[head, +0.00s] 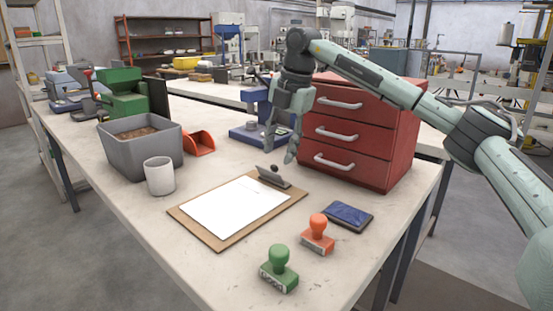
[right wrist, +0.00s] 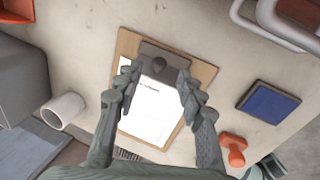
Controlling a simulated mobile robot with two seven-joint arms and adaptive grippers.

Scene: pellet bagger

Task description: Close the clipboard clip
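The brown clipboard (head: 228,234) lies flat on the bench with a white sheet of paper (head: 235,207) on it. Its grey metal clip (head: 270,177), with a dark knob, is at the board's far right end and looks tilted up off the board. The clip also shows in the right wrist view (right wrist: 165,61), between my fingers. My right gripper (head: 279,153) is open and empty, pointing down just above the clip, and looks apart from it. In the right wrist view my right gripper (right wrist: 158,82) has its fingers spread on either side of the clip. My left gripper is not in view.
A red drawer cabinet (head: 394,151) stands close behind and right of the clip. A blue ink pad (head: 347,214), an orange stamp (head: 317,232) and a green stamp (head: 279,269) lie to the right. A white cup (head: 160,177) and grey bin (head: 150,153) stand left.

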